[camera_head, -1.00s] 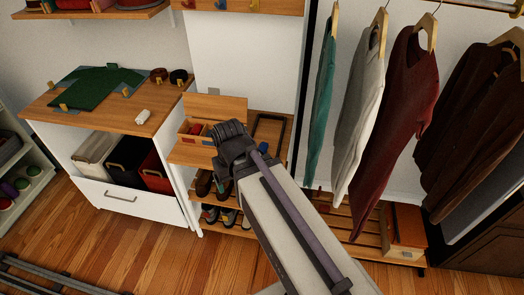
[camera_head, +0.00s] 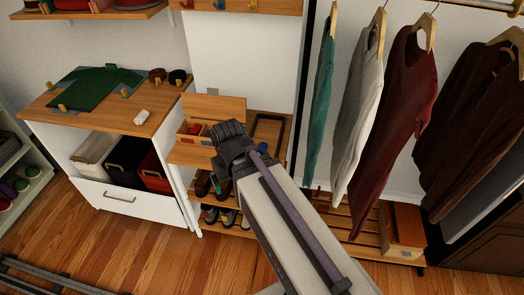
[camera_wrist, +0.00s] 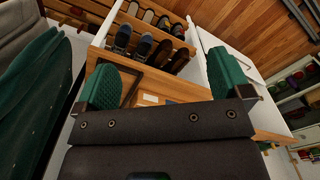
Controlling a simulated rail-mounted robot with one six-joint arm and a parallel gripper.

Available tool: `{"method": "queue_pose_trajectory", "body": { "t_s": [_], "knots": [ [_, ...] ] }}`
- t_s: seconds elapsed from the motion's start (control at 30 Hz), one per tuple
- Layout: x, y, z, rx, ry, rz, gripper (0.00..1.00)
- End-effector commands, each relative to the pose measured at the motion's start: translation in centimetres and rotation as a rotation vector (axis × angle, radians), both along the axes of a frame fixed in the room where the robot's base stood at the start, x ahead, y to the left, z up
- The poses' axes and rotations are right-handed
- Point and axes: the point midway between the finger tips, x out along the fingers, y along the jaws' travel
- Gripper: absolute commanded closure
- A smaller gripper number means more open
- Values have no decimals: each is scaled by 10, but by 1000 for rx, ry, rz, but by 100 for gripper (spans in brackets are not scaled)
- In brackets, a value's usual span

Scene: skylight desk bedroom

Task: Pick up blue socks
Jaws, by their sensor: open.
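I cannot make out blue socks with certainty. A small wooden box (camera_head: 190,138) on the bench top holds red and dark bluish items, too small to identify. Rolled, sock-like bundles (camera_head: 20,184) in purple and other colours lie in the white shelf at the far left; similar bundles (camera_wrist: 297,78) show at the right of the wrist view. My gripper (camera_head: 230,135) is over the bench, just right of the box in the head view, and hides part of the bench. In the wrist view its green-padded fingers (camera_wrist: 163,80) are wide apart with nothing held between them.
A shoe rack (camera_head: 240,222) stands under the bench. A white cabinet (camera_head: 125,198) with a wooden top and bins is at the left. Hanging clothes (camera_head: 360,115) are close on the right. Rails (camera_head: 45,280) cross the floor at lower left.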

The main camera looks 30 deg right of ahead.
Motion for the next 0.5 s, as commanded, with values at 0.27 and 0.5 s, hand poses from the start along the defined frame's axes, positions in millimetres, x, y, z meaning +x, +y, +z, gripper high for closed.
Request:
{"method": "queue_pose_trajectory", "body": {
  "t_s": [0.27,0.5],
  "knots": [
    [16,-42,-32,3,0,-100,4],
    [150,-204,-96,163,-135,49,4]
  ]
}}
